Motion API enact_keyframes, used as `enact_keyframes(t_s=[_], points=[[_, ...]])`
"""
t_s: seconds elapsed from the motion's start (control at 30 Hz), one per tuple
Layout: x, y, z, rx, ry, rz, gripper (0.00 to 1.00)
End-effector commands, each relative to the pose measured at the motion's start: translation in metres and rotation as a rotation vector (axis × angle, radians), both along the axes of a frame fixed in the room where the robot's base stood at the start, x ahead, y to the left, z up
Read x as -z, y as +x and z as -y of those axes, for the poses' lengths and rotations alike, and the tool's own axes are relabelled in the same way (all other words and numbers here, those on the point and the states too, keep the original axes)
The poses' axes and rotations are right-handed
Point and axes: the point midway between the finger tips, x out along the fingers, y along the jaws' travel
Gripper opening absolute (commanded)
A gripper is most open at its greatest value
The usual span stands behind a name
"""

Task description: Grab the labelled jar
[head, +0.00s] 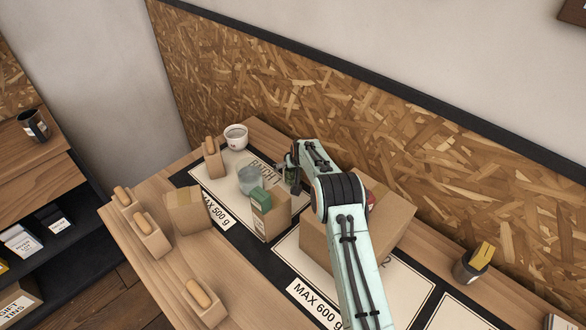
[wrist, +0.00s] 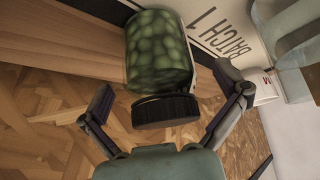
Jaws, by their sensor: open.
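A jar of green beans (wrist: 158,52) with a black lid (wrist: 165,110) shows large in the wrist view. Its lid end points toward my gripper (wrist: 168,98). The gripper is open, with one finger on each side of the lid and visible gaps on both sides. No readable label shows on the jar's face; a pale strip shows along its right edge. In the head view the jar (head: 291,176) is small and partly hidden by my gripper (head: 287,163), at the back of the BATCH 1 mat (head: 222,182).
A clear glass vessel (head: 248,178) and a cardboard box (head: 271,218) with a green item stand near the jar. A white cup (head: 236,138) is behind. A large carton (head: 315,235) is beside my arm. Wooden blocks (head: 152,238) line the front; the chipboard wall (head: 370,110) is close behind.

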Motion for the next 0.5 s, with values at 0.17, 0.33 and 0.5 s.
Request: enact_keyframes(t_s=[0.17, 0.33, 0.5], points=[[0.0034, 0.0020, -0.0005, 0.000, 0.000, 0.000, 0.97], [0.0032, 0.0019, -0.0004, 0.000, 0.000, 0.000, 0.91], [0.0031, 0.0018, -0.0002, 0.000, 0.000, 0.000, 0.38]])
